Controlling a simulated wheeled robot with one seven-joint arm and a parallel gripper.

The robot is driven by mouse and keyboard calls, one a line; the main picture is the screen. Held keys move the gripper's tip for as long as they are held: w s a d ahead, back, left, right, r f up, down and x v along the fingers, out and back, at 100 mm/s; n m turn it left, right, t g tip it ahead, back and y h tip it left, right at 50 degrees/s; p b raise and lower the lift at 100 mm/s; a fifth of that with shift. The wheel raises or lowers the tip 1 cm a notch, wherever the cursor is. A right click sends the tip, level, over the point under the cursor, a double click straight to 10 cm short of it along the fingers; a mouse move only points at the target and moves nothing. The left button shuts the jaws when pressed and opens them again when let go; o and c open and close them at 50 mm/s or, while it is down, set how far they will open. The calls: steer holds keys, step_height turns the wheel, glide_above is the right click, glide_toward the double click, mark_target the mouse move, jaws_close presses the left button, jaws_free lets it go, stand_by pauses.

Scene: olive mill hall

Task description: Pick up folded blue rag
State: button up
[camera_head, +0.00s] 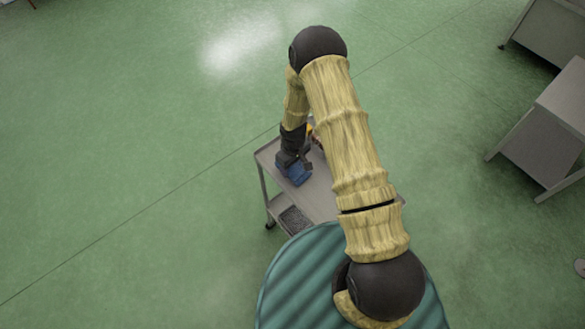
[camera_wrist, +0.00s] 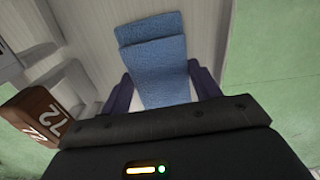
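The folded blue rag (camera_wrist: 158,60) lies on the top of a grey cart in the wrist view, with its fold edge toward the far end. It also shows in the head view (camera_head: 297,174), partly hidden under my gripper. My gripper (camera_wrist: 165,78) is low over the rag, with one dark finger on each side of it. The fingers stand wide apart and look open; whether they touch the rag's sides I cannot tell. The rag's near end is hidden behind the gripper body.
The grey cart (camera_head: 318,200) has a lower shelf holding a dark mesh-like item (camera_head: 294,220). A brown block marked 72 (camera_wrist: 36,114) sits left of my gripper. Grey tables (camera_head: 545,130) stand at the right. Green floor is open on the left.

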mark_target(294, 166)
steer(key=c, duration=0.4)
steer(key=shift+c, duration=0.2)
steer(key=shift+r, duration=0.1)
step_height(294, 166, up, 10)
steer(key=b, duration=0.2)
stand_by(0.4)
steer(key=shift+o, duration=0.8)
steer(key=shift+d, duration=0.1)
steer(key=shift+c, duration=0.3)
